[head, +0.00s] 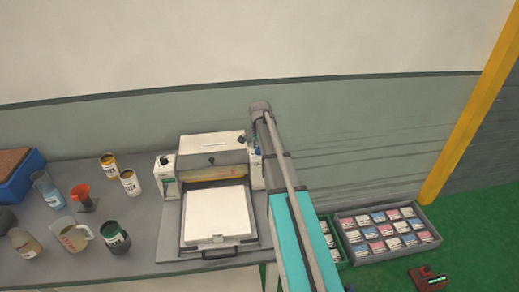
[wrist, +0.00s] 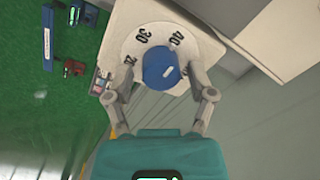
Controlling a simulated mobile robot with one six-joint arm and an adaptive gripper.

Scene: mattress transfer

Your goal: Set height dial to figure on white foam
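The height dial's blue knob (wrist: 160,68) sits in the middle of a round white scale (wrist: 150,30) with black figures, among them 30 and 40. A short white mark on the knob points to the lower right of the wrist view. My gripper (wrist: 164,64) has one finger on each side of the knob. I cannot tell whether both fingers press on it. In the head view, a white slab (head: 215,214), seemingly the foam, lies on the front tray of a white machine (head: 212,148). I can read no figure on it. My arm hides part of the machine's right side.
A grey table (head: 130,262) carries jars, jugs and cans left of the machine, including a dark green can (head: 115,237). A grey tray (head: 432,238) of small labelled packs and a red device (head: 428,277) lie on the green floor at right.

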